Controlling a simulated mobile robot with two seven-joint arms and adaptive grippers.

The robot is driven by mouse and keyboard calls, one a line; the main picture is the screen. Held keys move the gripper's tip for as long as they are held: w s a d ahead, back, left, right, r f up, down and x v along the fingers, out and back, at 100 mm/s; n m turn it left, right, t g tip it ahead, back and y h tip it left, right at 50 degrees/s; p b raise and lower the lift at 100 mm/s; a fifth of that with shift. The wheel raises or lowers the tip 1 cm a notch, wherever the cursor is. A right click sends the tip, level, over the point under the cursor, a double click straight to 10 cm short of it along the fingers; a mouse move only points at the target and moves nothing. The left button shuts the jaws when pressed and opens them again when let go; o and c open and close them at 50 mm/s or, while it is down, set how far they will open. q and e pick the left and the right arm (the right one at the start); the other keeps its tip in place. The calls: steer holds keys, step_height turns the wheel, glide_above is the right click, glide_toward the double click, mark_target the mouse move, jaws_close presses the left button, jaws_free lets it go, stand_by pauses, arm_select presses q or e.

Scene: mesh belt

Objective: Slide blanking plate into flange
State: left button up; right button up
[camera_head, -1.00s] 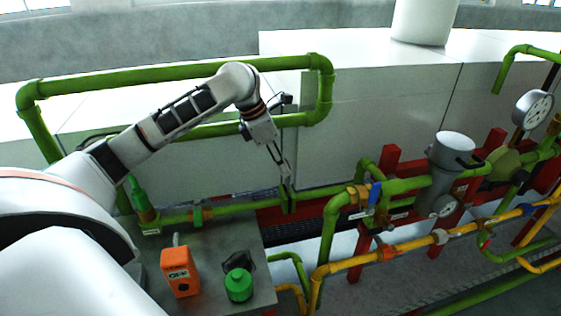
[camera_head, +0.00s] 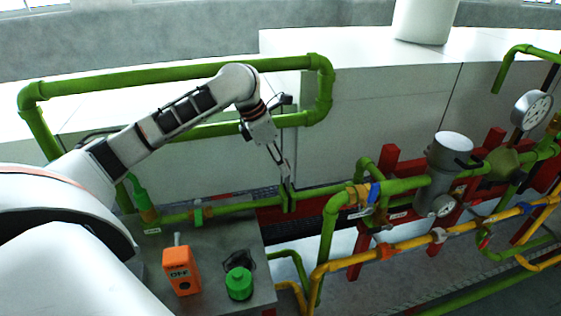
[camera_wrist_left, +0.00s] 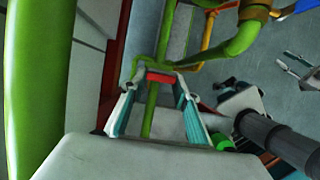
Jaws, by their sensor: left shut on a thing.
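My left gripper (camera_head: 285,178) reaches down to the green flange (camera_head: 288,203) on the low green pipe. In the left wrist view, the two fingers (camera_wrist_left: 157,90) are shut on a thin red-edged piece that I take for the blanking plate (camera_wrist_left: 160,77). It lies right at the green flange (camera_wrist_left: 140,66), with the pipe running on below it. I cannot tell how deep the plate sits in the flange; in the head view it is too small and hidden to make out.
A grey table (camera_head: 213,297) at lower left bears an orange box marked OFF (camera_head: 181,271) and a green cylinder (camera_head: 239,284). A high green pipe loop (camera_head: 160,74) runs behind my arm. Yellow pipes (camera_head: 345,266), valves and gauges (camera_head: 532,109) crowd the right.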

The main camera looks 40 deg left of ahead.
arm_select(q)
steer(key=shift+f+b, duration=1.2)
steer(key=shift+f, duration=2.15)
steer(key=o, duration=1.3)
steer(key=v, duration=1.2)
